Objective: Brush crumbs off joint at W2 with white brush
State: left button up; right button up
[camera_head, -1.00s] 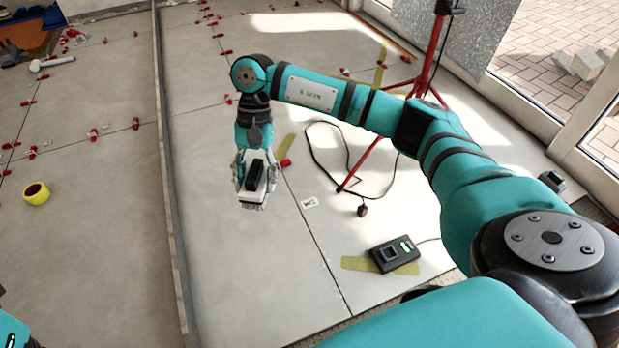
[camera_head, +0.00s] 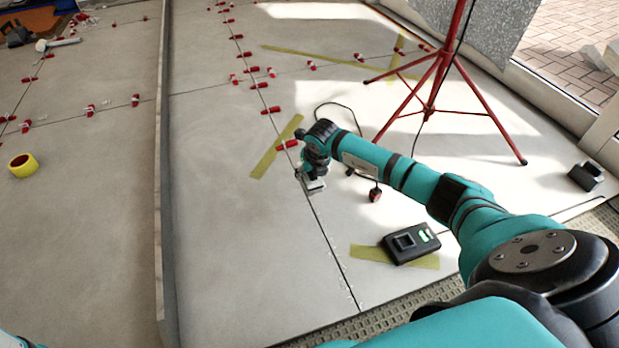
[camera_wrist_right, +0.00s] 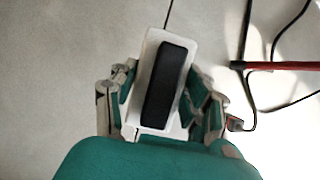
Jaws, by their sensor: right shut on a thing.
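My right gripper (camera_head: 312,172) is shut on the white brush (camera_head: 314,186) and holds it over the long dark tile joint (camera_head: 331,249). In the right wrist view the brush (camera_wrist_right: 151,116) has a white body with a black grip pad, and the fingers of my right gripper (camera_wrist_right: 163,98) close on both its sides. The bristles are hidden in that view. I cannot tell whether they touch the floor. Pale specks lie along the joint nearer to me. No W2 mark is readable. My left gripper is out of view.
A black device (camera_head: 411,243) lies on yellow tape at right. A red tripod (camera_head: 437,88) stands behind my right arm, with a black cable on the floor. A red clip (camera_head: 287,145) sits just beyond the gripper. A yellow tape roll (camera_head: 23,165) lies at left, past a grey divider (camera_head: 163,220).

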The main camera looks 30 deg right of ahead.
jog(key=shift+f+b, duration=3.15)
jog(key=shift+f, duration=0.3)
